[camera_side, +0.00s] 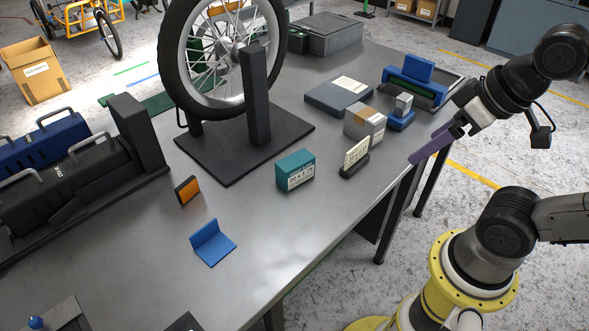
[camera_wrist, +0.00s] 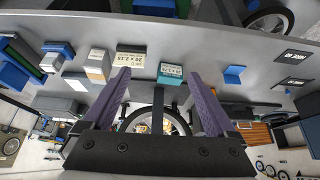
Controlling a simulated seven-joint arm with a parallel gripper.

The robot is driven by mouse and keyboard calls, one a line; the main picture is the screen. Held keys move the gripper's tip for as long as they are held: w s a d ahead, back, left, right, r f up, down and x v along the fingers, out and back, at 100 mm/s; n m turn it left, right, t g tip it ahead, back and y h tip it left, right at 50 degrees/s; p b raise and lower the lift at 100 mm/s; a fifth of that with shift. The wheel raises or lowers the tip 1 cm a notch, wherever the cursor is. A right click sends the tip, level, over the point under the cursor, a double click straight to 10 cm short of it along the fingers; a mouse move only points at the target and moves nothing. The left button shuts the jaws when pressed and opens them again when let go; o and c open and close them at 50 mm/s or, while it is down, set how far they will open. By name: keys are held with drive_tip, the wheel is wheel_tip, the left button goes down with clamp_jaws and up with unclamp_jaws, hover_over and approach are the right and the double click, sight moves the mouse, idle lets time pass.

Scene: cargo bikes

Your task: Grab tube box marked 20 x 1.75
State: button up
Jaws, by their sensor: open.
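A teal box (camera_side: 295,170) with a white printed label stands upright on the grey table, right of the wheel stand. Its label seems to carry a size like 20 x 1.75, but the print is too small to be sure. In the wrist view the teal box (camera_wrist: 171,73) shows beyond and between my fingertips, apart from them. A pale card (camera_side: 357,153) in a black base stands beside it, and a pale labelled face (camera_wrist: 130,59) shows left of the box in the wrist view. My gripper (camera_side: 424,147), with purple fingers, is open and empty over the table's right edge.
A wheel (camera_side: 172,55) on a black stand (camera_side: 258,95) rises behind the box. A grey box (camera_side: 365,124), a flat grey case (camera_side: 338,97) and blue parts (camera_side: 410,85) lie farther back. An orange-faced block (camera_side: 187,190) and blue bracket (camera_side: 212,243) sit left.

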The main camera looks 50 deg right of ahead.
idle(0.4)
drive_tip(key=w+r+n, duration=0.3)
drive_tip(key=r+n, duration=0.1)
drive_tip(key=n, duration=0.2)
drive_tip(key=n+g, duration=0.5)
drive_tip(key=n, duration=0.5)
hover_over(295, 160)
drive_tip(key=d, duration=0.1)
wheel_tip(295, 160, down, 7)
drive_tip(key=shift+g, duration=0.3)
drive_tip(key=f, duration=1.2)
drive_tip(key=shift+a+f, duration=0.15)
drive_tip(key=shift+a, duration=0.2)
drive_tip(key=shift+a+f, duration=0.1)
drive_tip(key=shift+f, duration=2.85)
